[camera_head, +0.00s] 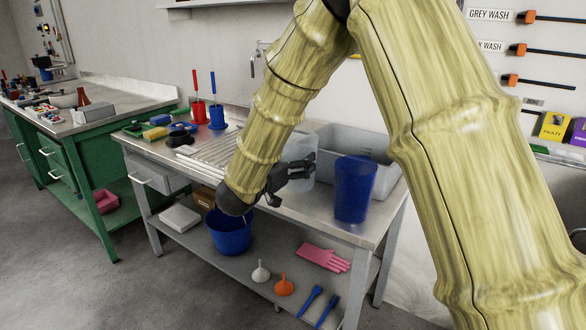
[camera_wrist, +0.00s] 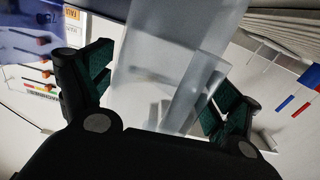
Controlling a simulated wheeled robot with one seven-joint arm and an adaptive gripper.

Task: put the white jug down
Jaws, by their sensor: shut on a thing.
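The white jug (camera_head: 300,148) is translucent and looks upright at the front edge of the sink, partly hidden behind my gripper (camera_head: 300,171). My gripper is shut on it. In the wrist view the frosted jug (camera_wrist: 165,50) fills the middle. What looks like its handle (camera_wrist: 195,95) lies between the two dark green finger pads of my gripper (camera_wrist: 160,95). I cannot tell whether the jug's base touches the bench (camera_head: 270,227) or hangs just above it.
A blue translucent jug (camera_head: 354,190) stands close to the right. The grey sink (camera_head: 385,185) lies behind. A ribbed drainboard (camera_head: 208,150) is to the left, with red (camera_head: 217,117) and blue (camera_head: 216,118) brush holders beyond. A blue bucket (camera_head: 229,235) sits on the lower shelf.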

